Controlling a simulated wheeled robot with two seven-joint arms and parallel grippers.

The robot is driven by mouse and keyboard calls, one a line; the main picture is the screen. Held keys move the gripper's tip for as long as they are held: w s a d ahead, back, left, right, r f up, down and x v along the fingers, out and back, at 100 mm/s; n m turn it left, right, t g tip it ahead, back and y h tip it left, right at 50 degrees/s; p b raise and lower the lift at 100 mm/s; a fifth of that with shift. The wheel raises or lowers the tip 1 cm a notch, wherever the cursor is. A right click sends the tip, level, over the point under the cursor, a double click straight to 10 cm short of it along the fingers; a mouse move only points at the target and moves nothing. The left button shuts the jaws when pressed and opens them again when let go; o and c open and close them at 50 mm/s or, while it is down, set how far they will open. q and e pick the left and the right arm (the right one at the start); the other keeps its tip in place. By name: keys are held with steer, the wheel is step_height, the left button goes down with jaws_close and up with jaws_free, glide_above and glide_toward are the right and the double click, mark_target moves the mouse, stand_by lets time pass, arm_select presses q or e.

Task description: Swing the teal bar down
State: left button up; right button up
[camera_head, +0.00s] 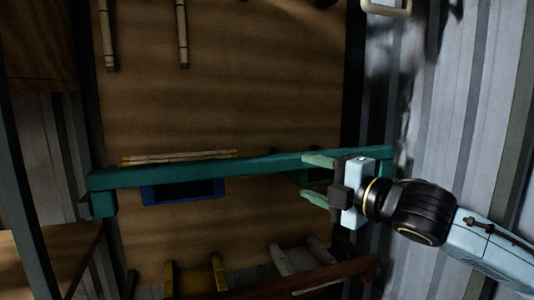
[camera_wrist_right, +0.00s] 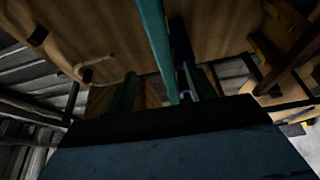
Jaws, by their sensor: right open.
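The teal bar (camera_head: 250,167) runs almost straight across the head view, from a short post at the left to the wall side at the right. In the right wrist view the teal bar (camera_wrist_right: 157,45) comes down from the top edge between the two fingers. My right gripper (camera_head: 310,178) is open at the bar's right part. Its upper finger overlaps the bar in the head view, and its lower finger is below it. I cannot tell whether either finger touches the bar. The right gripper's fingers (camera_wrist_right: 165,92) also show in the wrist view. My left gripper is not in view.
A wooden panel (camera_head: 240,100) lies behind the bar. A blue tray (camera_head: 151,195) and bamboo-like sticks (camera_head: 180,158) are close to the bar. A yellow bracket (camera_head: 218,272) and a brown beam (camera_head: 325,275) stand below. A corrugated wall (camera_head: 440,110) is at the right.

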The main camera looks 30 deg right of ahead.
mark_target(274, 165)
steer(key=shift+w+a+r+p, duration=0.15)
steer(key=shift+w+p, duration=0.45)
steer(key=shift+w, duration=1)
steer(key=shift+w+a+p, duration=0.25)
steer(key=shift+w+p, duration=0.3)
steer(key=shift+w, duration=1.05)
steer(key=w+p, duration=0.1)
steer(key=w, duration=0.1)
steer(key=w+a, duration=0.1)
steer(key=w, duration=0.2)
steer(key=shift+p, duration=0.4)
steer(key=shift+w+a+f, duration=0.15)
steer(key=shift+w+f, duration=0.05)
steer(key=shift+w, duration=0.65)
jaws_close()
